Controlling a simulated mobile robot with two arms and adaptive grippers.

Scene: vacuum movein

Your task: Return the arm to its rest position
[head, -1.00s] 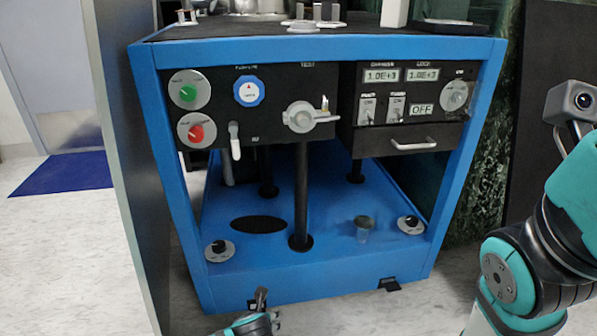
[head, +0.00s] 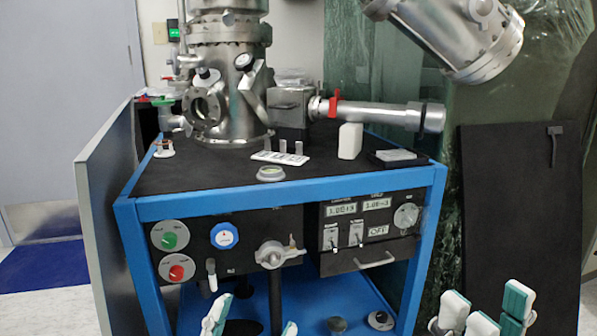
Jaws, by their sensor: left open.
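My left gripper (head: 252,322) shows at the bottom edge of the head view, in front of the lower part of the blue-framed vacuum cart (head: 280,203). Its two pale, teal-edged fingertips are apart, with nothing visible between them. My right gripper (head: 485,307) shows at the bottom right, to the right of the cart's frame. Its white and teal fingers stand upright and apart, and I see nothing held. Both arms are mostly below the picture.
The cart's front has a green knob (head: 169,240), a red knob (head: 177,272) and a drawer handle (head: 375,260). A steel chamber (head: 228,75) and a sample rack (head: 279,157) are on top. A grey panel (head: 108,200) stands left; a black board (head: 520,220) stands right.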

